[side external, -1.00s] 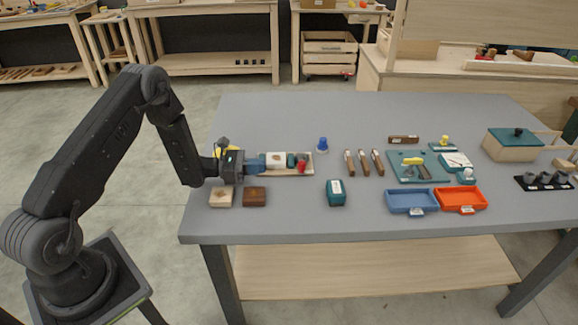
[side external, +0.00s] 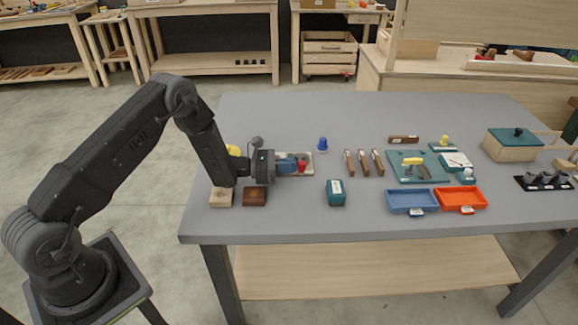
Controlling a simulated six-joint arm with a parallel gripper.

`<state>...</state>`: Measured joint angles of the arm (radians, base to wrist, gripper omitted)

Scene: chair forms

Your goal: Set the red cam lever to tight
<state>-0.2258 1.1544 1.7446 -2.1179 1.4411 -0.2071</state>
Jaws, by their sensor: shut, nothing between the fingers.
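A small red part (side external: 301,168), which looks like the red cam lever, sits near the right end of a pale wooden board (side external: 309,158). Its setting is too small to read. My gripper (side external: 294,163) reaches over the board from the left, with its fingers shut and empty. The fingertips are right beside the red part; I cannot tell whether they touch it. My gripper hides most of the board, and the white block on it is covered.
A light wooden block (side external: 221,198) and a dark one (side external: 255,197) lie in front of my arm. A blue knob-like piece (side external: 322,145) stands behind the board's right end. A teal box (side external: 336,193) stands to the front right. Blue (side external: 412,202) and orange (side external: 460,201) trays lie further right.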

